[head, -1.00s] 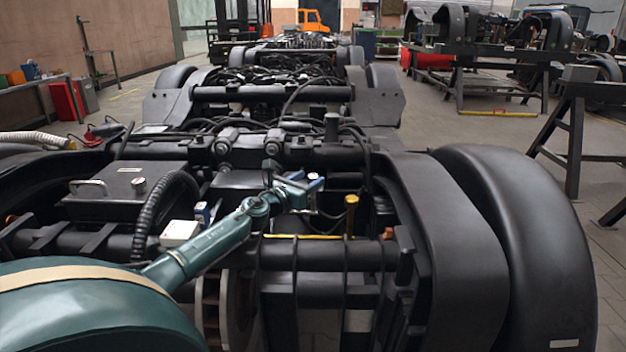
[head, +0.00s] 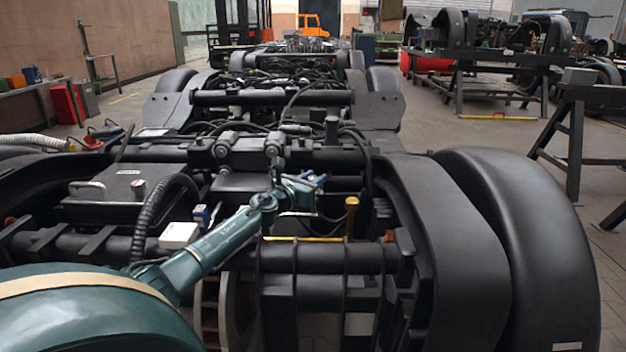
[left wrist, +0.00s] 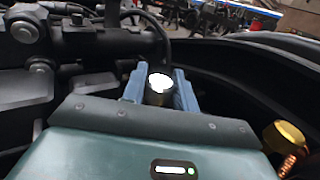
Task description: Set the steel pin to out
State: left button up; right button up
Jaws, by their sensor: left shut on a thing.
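My left gripper (head: 316,181) reaches in from the left over the bogie frame, its blue fingers close to the dark cross tube. In the left wrist view, the steel pin (left wrist: 160,88), a short round piece with a bright top and dark side, stands between the two blue fingers. The left gripper (left wrist: 153,84) is shut on it. The pin's lower part is hidden by the gripper body. In the head view I cannot make the pin out. My right gripper is not in view.
A yellow-capped post (head: 351,216) stands just right of the gripper; its yellow knob also shows in the left wrist view (left wrist: 284,136). A black ribbed hose (head: 152,205) and a grey box (head: 125,192) lie left. A large black wheel cover (head: 530,240) fills the right.

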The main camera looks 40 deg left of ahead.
pick_arm(q)
grip_shut()
jog(key=w+d+p, duration=0.1)
jog(key=w+d, duration=0.2)
jog(key=shift+d, duration=0.35)
jog(key=o, duration=0.6)
grip_release()
jog(key=shift+o, duration=0.2)
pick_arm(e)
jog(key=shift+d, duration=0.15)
pick_arm(q)
jog(key=s+d+p, duration=0.1)
jog(key=s+p, duration=0.2)
jog(key=s, duration=1)
jog(key=shift+d, duration=0.2)
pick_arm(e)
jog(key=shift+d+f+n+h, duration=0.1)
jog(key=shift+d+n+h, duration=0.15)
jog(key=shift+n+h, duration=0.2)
